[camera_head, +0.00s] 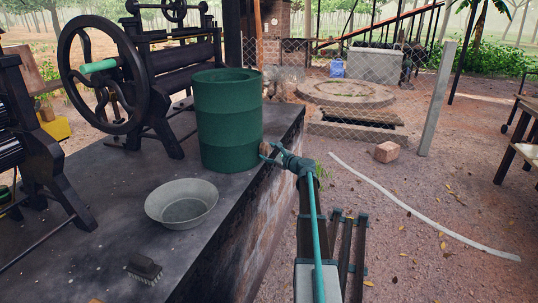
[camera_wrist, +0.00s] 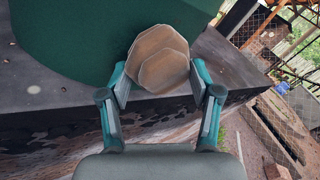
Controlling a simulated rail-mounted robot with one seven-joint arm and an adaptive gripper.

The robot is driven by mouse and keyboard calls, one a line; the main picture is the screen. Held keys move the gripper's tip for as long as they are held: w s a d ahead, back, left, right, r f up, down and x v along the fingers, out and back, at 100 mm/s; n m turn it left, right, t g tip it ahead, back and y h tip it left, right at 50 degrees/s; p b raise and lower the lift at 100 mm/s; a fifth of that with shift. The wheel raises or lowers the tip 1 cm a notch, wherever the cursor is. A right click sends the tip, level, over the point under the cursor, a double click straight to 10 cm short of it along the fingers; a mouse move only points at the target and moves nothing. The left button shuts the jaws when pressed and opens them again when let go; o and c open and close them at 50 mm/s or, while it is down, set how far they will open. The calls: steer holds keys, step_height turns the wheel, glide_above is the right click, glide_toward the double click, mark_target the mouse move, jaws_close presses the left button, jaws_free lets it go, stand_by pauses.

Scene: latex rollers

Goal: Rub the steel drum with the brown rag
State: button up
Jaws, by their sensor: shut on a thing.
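The steel drum (camera_head: 228,120) is a dark green ribbed cylinder. It stands upright on the dark-topped counter near its right edge, and it fills the upper left of the wrist view (camera_wrist: 70,40). My gripper (camera_head: 268,152) is at the lower right side of the drum. In the wrist view my gripper (camera_wrist: 160,85) is shut on the brown rag (camera_wrist: 160,58), a folded, layered tan-brown piece between the two fingers. The rag overlaps the drum's lower side in that view. I cannot tell whether it touches the drum.
A grey metal bowl (camera_head: 181,204) and a brush (camera_head: 144,268) sit on the counter (camera_head: 95,215) in front of the drum. A black roller machine with a large wheel (camera_head: 100,125) stands left of the drum. A brick (camera_head: 387,152) lies on the open ground to the right.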

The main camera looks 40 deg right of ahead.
mark_target(267, 144)
steer(key=shift+r+p, duration=1.15)
steer(key=shift+r, duration=0.75)
steer(key=shift+f, duration=0.1)
steer(key=shift+w+a+f+b, duration=0.15)
steer(key=shift+f+b, duration=1.05)
steer(key=shift+f, duration=0.7)
step_height(267, 144, down, 4)
steer(key=shift+r+b, duration=0.2)
steer(key=shift+b, duration=0.9)
steer(key=shift+s+f, duration=0.15)
steer(key=shift+s, duration=0.05)
steer(key=shift+s+d+f, duration=0.1)
steer(key=shift+s+d, duration=0.5)
steer(key=shift+s, duration=0.2)
steer(key=shift+s+d+r, duration=0.15)
steer(key=shift+s+d, duration=0.5)
steer(key=shift+s, duration=0.15)
steer(key=shift+s+d+r, duration=0.1)
steer(key=shift+s+d, duration=0.5)
steer(key=shift+s, duration=0.15)
